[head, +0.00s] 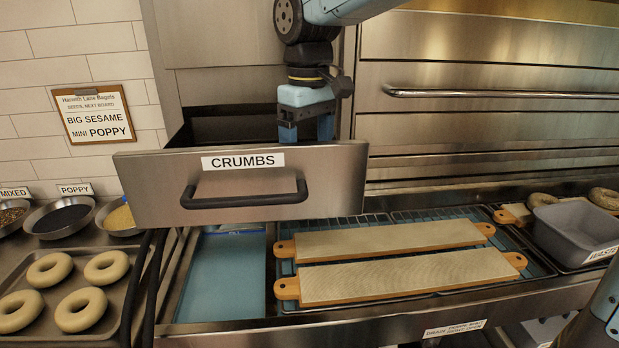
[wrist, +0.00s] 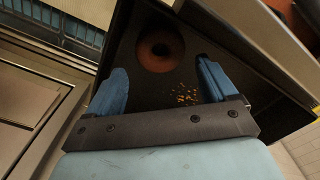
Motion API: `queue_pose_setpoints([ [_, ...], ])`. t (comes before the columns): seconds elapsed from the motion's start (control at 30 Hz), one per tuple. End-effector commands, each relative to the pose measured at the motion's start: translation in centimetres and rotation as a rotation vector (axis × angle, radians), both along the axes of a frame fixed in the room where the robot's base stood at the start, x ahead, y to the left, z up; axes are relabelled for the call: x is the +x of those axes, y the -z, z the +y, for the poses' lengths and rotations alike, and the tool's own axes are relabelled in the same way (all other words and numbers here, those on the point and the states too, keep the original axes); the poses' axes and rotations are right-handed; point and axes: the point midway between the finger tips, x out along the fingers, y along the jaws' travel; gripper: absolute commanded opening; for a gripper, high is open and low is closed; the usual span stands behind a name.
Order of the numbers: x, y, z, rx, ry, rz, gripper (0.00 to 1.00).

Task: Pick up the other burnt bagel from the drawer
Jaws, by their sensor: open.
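A dark brown burnt bagel (wrist: 160,49) lies flat on the dark floor of the open drawer in the wrist view. My gripper (wrist: 167,72) is open and empty, its two blue fingers pointing down into the drawer, with the bagel just beyond and between the fingertips. The fingers do not appear to touch it. In the head view, my gripper (head: 306,130) is above and partly behind the front panel of the drawer (head: 335,185) labelled CRUMBS. That panel hides the drawer's inside and the bagel there.
Orange crumbs (wrist: 186,96) lie in the drawer near the right finger. Below it are two long boards (head: 390,240) on a rack. A grey WASTE bin (head: 575,232) stands at right. Pale bagels (head: 82,309) sit on a tray at left, near seed bowls (head: 60,217).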

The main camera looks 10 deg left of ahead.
Motion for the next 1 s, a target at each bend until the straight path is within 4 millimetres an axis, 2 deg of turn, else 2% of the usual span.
queue_pose_setpoints([
  [0.33,-0.4,4.2,-0.4,-0.002,0.001,0.001,0.85],
  [0.67,-0.4,4.7,-0.5,0.000,0.001,0.000,0.85],
  [1.0,-0.3,4.7,-0.5,0.000,0.002,0.000,0.53],
])
